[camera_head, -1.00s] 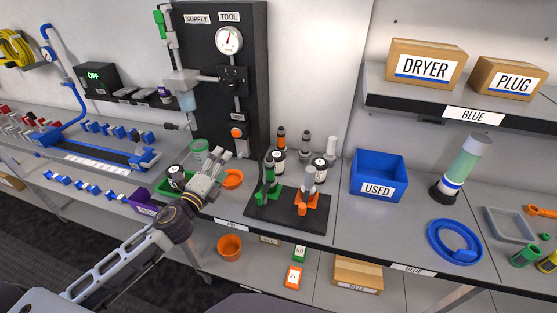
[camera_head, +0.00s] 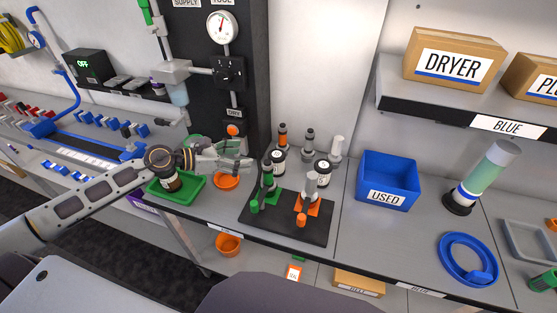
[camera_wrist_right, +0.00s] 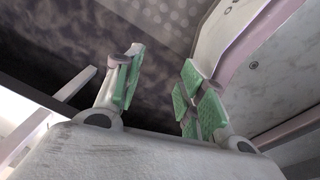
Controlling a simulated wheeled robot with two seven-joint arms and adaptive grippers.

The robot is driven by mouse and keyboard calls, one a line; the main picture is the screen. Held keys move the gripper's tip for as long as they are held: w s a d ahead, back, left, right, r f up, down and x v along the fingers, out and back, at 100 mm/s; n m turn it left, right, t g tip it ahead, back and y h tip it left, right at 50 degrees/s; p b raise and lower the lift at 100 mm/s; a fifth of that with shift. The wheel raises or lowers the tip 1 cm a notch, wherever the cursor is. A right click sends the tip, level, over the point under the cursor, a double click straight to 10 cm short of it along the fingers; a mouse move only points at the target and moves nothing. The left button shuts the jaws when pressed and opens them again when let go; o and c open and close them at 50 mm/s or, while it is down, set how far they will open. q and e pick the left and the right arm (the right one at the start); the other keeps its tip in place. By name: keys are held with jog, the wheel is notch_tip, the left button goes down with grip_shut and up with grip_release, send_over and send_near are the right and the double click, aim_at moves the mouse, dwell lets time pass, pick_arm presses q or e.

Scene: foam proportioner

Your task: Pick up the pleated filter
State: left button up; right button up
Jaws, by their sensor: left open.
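I cannot tell for sure which thing is the pleated filter. A clear cylinder with pale green inside and a blue band (camera_head: 484,172) stands tilted in the picture on the right of the bench, in a dark base. My left gripper (camera_head: 247,160) is open and empty, above the bench just over an orange dish (camera_head: 227,181) and left of the black stand. My right gripper (camera_wrist_right: 163,65) shows only in the right wrist view, with its green-padded fingers apart and nothing between them.
A black stand (camera_head: 290,226) holds green and orange fittings, with several dark-and-white bottles behind. A green tray (camera_head: 190,191) holds a dark jar. A blue USED bin (camera_head: 389,168) and a blue ring (camera_head: 468,262) stand right. Bare bench lies between stand and bin.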

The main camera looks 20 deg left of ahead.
aim_at(274, 155)
jog(key=shift+a, duration=0.1)
pick_arm(q)
jog(key=shift+p+x, duration=0.4)
jog(key=shift+x, duration=3.1)
jog(key=shift+w+d+f, duration=0.3)
jog(key=shift+w+d, duration=0.05)
pick_arm(e)
jog(key=shift+s+a+r, duration=0.35)
jog(key=shift+a+r, duration=0.05)
jog(key=shift+a, duration=0.3)
pick_arm(q)
jog(key=shift+p+x, duration=0.45)
jog(key=shift+x, duration=2.3)
pick_arm(e)
jog(key=shift+a+r, duration=0.35)
jog(key=shift+a, duration=0.05)
